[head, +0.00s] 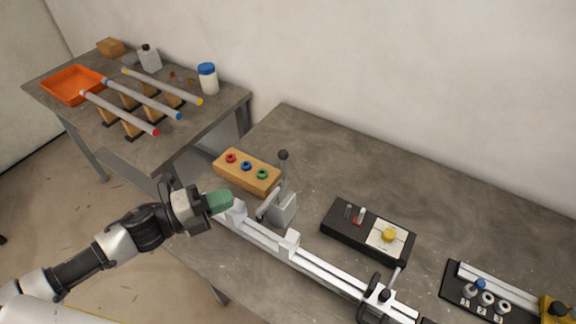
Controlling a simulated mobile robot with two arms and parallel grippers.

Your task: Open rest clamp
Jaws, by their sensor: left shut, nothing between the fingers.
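My left gripper (222,202) has green fingertips and is shut and empty. It is at the left end of a long white rail (325,268), beside a grey upright clamp block (283,209). The block carries a lever that stands upright with a dark knob (283,155) at its top. I take this block to be the rest clamp, but no label shows. The fingertips appear apart from the lever, to its left; whether they touch the rail end, I cannot tell. A black clamp-like fitting (376,300) sits at the rail's lower right. My right gripper is not in view.
A wooden block (247,172) with red, blue and green rings stands behind the rail. A black box (367,232) and a black parts board (487,296) lie to the right. A side table holds an orange tray (72,84) and several tubes. The back of the bench is clear.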

